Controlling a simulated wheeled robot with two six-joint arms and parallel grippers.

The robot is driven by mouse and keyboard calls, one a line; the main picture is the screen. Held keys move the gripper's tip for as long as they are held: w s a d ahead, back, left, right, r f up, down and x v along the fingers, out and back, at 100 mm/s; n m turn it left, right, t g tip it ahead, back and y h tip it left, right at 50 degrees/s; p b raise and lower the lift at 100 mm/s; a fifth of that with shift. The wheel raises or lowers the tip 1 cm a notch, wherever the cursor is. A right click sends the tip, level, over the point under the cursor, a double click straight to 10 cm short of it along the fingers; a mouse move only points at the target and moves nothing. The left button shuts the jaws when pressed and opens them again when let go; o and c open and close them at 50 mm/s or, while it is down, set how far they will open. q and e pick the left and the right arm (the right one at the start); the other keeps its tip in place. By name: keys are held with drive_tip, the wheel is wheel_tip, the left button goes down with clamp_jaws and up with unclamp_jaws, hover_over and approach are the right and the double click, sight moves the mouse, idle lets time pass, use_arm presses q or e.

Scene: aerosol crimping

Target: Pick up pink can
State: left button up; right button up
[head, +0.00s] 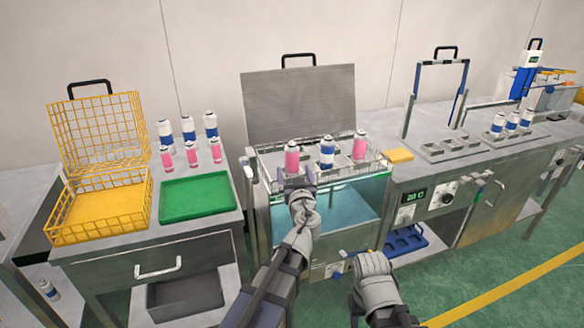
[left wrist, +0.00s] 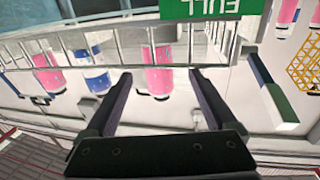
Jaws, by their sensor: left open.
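A pink can (head: 292,157) stands upright at the left of the wire rack (head: 335,172) over the water tank. A second pink can (head: 360,146) stands at the rack's right, with a blue-and-white can (head: 327,152) between them. My left gripper (head: 299,180) is at the rack's front edge, just below the left pink can, and holds nothing. In the left wrist view its two fingers (left wrist: 158,80) are apart, with a pink can (left wrist: 158,62) between and beyond them, behind the rack's rail. My right gripper (head: 372,262) is lower, in front of the tank; its fingers are unclear.
Several pink and blue-and-white cans stand on the left bench behind a green tray (head: 198,194). A yellow wire basket (head: 100,205) is at far left. A yellow block (head: 399,156) lies right of the rack. A raised metal lid (head: 300,105) stands behind it.

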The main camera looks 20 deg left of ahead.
sight(293, 163)
use_arm(q)
drive_tip(key=shift+r+p+x, duration=0.15)
drive_tip(key=shift+x, duration=1.45)
drive_tip(key=shift+r+p+x, duration=0.15)
drive_tip(key=shift+x, duration=1.5)
drive_tip(key=shift+d, duration=0.15)
clamp_jaws()
